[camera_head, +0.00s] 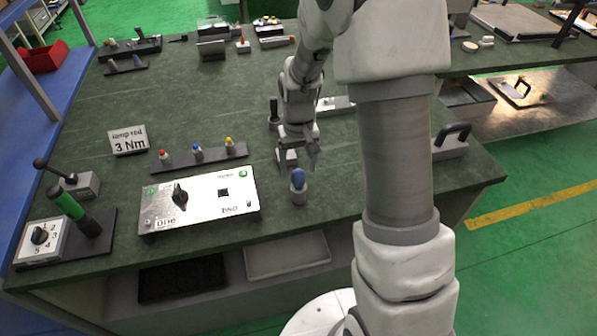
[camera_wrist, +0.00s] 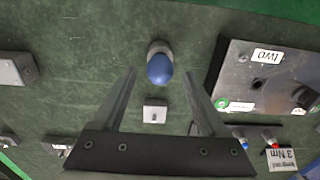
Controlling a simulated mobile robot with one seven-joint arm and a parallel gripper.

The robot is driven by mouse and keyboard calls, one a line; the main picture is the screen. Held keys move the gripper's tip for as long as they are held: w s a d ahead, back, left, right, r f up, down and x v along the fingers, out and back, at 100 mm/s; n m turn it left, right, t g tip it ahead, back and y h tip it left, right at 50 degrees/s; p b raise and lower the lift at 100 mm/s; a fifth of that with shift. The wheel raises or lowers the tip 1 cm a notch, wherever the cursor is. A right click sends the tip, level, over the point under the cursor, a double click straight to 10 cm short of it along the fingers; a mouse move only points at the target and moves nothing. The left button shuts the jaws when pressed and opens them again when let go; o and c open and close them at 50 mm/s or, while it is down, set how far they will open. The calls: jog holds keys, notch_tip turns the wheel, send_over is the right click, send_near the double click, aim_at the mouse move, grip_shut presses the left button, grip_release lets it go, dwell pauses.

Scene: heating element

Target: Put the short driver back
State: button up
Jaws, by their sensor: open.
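A blue-topped piece with a grey lower part (camera_head: 298,187) stands on the green bench right of the panel box; I cannot tell for sure that it is the short driver. In the wrist view the blue-topped piece (camera_wrist: 159,68) lies ahead, between the lines of the fingers. My gripper (camera_head: 299,163) is open, pointing down just behind it, with nothing visibly held. In the wrist view my gripper's fingers (camera_wrist: 160,75) are spread wide. A small white block (camera_wrist: 154,110) shows between them. A dark rack (camera_head: 205,158) holds red, blue and yellow-topped pieces.
The metal panel box (camera_head: 200,205) stands left of the blue-topped piece. A green-handled tool (camera_head: 68,205) and a numbered dial box (camera_head: 40,238) stand at far left. A "3 Nm" sign (camera_head: 129,140) stands behind. A grey block with a black handle (camera_head: 450,145) stands at right.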

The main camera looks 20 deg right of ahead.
jog(key=s+r+t, duration=0.1)
jog(key=s+r, duration=0.3)
jog(key=r, duration=0.6)
jog(key=s+r+t, duration=0.1)
jog(key=s+r, duration=0.3)
jog(key=r, duration=0.5)
jog(key=s+r+t, duration=0.3)
jog(key=s+r, duration=0.1)
jog(key=s, duration=0.8)
jog(key=shift+s+r+t, duration=0.25)
jog(key=shift+r+t, duration=0.05)
jog(key=shift+r, duration=0.1)
